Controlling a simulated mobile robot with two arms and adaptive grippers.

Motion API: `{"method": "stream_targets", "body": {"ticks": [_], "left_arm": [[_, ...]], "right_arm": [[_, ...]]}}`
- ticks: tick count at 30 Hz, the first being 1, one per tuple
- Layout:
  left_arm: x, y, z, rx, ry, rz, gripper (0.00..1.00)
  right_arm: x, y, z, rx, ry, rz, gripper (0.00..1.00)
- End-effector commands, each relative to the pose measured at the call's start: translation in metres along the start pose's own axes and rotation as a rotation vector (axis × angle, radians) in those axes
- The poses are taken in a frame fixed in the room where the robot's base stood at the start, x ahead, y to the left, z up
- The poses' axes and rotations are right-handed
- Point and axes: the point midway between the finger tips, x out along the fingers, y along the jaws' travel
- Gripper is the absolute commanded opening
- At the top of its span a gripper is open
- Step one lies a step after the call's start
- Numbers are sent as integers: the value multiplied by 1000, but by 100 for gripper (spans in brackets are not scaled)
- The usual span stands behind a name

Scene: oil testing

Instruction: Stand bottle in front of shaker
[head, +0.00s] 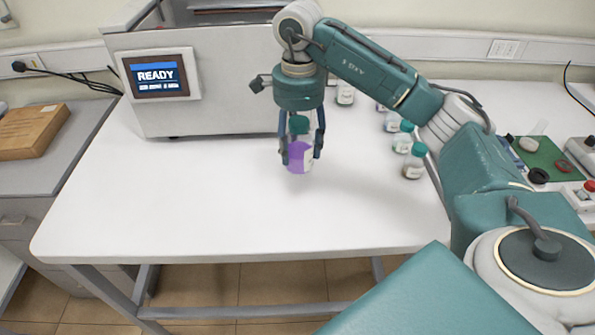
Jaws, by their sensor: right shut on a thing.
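A purple bottle (299,160) with a green cap and a pale label is upright between the fingers of my right gripper (301,150). The gripper points down and is shut on it, over the white table (190,195). I cannot tell whether the bottle's base touches the table. The shaker (215,70), a large grey machine with a screen reading READY, stands at the back left of the table. The bottle is in front of the machine's right part and apart from it. My left gripper is not in view.
Several bottles with green caps (413,162) stand to the right, partly behind my right arm. A green mat (540,152) with small parts lies at the far right. The table's front left is clear.

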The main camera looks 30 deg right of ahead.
Motion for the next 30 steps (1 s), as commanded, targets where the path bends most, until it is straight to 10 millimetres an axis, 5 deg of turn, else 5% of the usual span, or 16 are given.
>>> {"method": "stream_targets", "body": {"ticks": [18,30], "left_arm": [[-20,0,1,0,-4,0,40],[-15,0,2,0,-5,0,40]], "right_arm": [[77,-1,0,0,-2,-2,12],[84,-1,0,0,-2,-3,12]]}}
